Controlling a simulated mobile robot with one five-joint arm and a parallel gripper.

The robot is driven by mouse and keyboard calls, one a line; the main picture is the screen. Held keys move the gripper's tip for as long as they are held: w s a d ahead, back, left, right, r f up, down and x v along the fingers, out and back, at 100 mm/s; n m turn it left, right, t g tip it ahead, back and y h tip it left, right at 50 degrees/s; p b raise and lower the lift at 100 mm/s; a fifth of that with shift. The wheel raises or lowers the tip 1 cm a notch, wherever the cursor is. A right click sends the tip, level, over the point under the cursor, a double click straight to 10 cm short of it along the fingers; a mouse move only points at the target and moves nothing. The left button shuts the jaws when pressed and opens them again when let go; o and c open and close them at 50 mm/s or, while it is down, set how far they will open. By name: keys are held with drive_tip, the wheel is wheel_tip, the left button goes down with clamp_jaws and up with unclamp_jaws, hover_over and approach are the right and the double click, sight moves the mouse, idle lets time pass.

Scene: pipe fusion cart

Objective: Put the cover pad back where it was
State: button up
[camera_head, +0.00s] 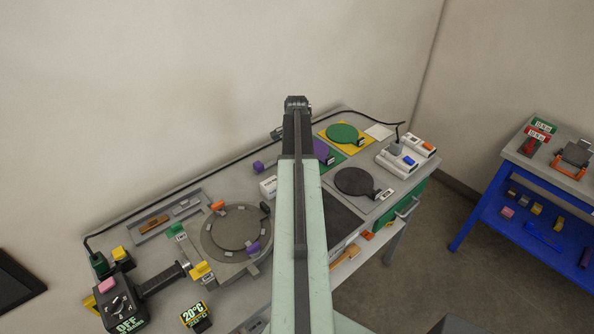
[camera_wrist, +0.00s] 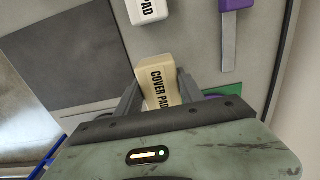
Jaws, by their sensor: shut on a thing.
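The cover pad (camera_wrist: 157,78) is a cream block with black "COVER PAD" lettering, seen in the wrist view. My gripper (camera_wrist: 157,90) is shut on it, with one dark finger on each side. In the head view my gripper (camera_head: 296,103) is at the far end of my outstretched arm, over the back of the cart (camera_head: 234,188). The pad is hidden there. The wrist view does not clearly show how high the pad is above the grey top.
A white block (camera_wrist: 147,10) with "PAD" lettering lies beyond my gripper, and a purple-ended strip (camera_wrist: 236,5) lies to its right. A dark square (camera_wrist: 60,45) is at left. Mats with a green disc (camera_head: 342,133) and a black disc (camera_head: 357,182) lie right of my arm.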

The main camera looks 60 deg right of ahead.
drive_tip(key=shift+w+d, duration=0.15)
drive_tip(key=shift+d, duration=0.05)
wheel_tip(320, 180, down, 4)
drive_tip(key=b, duration=0.4)
drive_tip(key=shift+d, duration=0.1)
drive_tip(key=shift+r, duration=0.2)
drive_tip(key=shift+f, duration=0.15)
drive_tip(key=o, duration=1.3)
drive_tip(key=shift+o, duration=0.2)
